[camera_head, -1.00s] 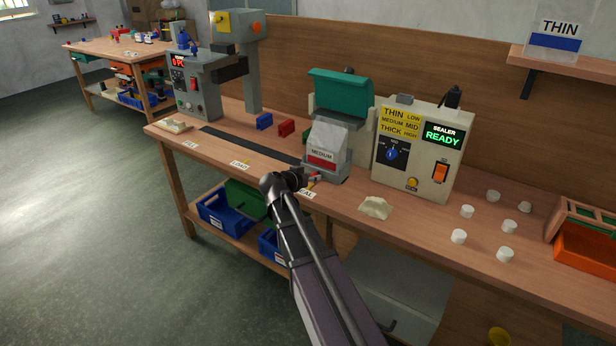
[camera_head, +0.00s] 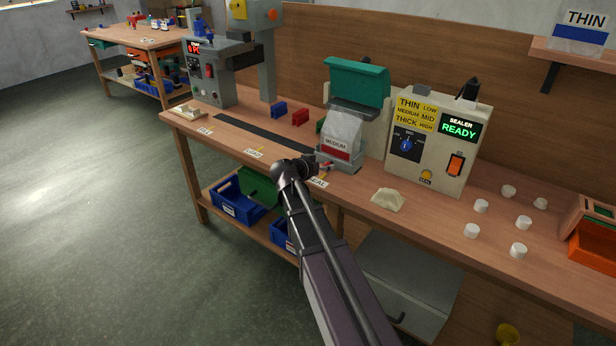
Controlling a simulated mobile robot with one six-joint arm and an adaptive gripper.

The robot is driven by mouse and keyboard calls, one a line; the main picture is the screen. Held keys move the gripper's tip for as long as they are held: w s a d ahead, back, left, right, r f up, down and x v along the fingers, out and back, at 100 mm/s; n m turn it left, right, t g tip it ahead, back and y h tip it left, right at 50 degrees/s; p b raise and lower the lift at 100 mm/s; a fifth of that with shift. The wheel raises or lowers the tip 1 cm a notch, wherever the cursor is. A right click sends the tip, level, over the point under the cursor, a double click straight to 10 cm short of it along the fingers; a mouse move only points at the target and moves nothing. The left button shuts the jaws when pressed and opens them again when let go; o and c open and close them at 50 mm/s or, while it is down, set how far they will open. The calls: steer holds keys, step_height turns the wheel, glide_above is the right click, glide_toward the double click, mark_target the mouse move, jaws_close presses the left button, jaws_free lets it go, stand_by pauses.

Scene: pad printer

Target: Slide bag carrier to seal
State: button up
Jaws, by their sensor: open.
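The bag carrier (camera_head: 342,165) is a grey holder at the right end of the dark rail (camera_head: 262,133), beside the SEAL label (camera_head: 318,183). It holds an upright clear bag (camera_head: 344,128) with a red band marked MEDIUM. The carrier stands in front of the sealing press with its raised green top (camera_head: 357,82). My gripper (camera_head: 321,169) is open at the carrier's front left, close to a small red part there. My wrist partly hides the fingers, so contact is unclear. The sealer box (camera_head: 438,140) shows READY; its dial (camera_head: 406,145) is blue.
The pad printer (camera_head: 208,75) stands at the rail's left end. A crumpled pale bag (camera_head: 388,199) lies on the bench (camera_head: 430,212) right of the carrier. Several white caps (camera_head: 481,206) and an orange bin (camera_head: 592,246) are farther right. Blue bins (camera_head: 232,199) sit below.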

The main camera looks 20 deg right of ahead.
mark_target(321, 160)
steer(key=w+a, duration=0.2)
steer(key=w, duration=0.1)
steer(key=shift+a+r, duration=0.2)
steer(key=shift+a, duration=0.1)
steer(key=p+v, duration=0.5)
steer(key=v, duration=0.8)
steer(key=s+r+n+g+y+p, duration=0.3)
steer(key=s+r+n+y+p, duration=0.1)
steer(key=s+p, duration=0.6)
steer(key=s+r+n+g+y+p, duration=0.3)
steer(key=s+r+n+y+p, duration=0.1)
steer(key=s+p, duration=0.6)
steer(key=shift+a+r+g+y+p, duration=0.4)
steer(key=shift+r+y+p, duration=0.4)
steer(key=shift+y, duration=0.6)
steer(key=shift+d, duration=0.1)
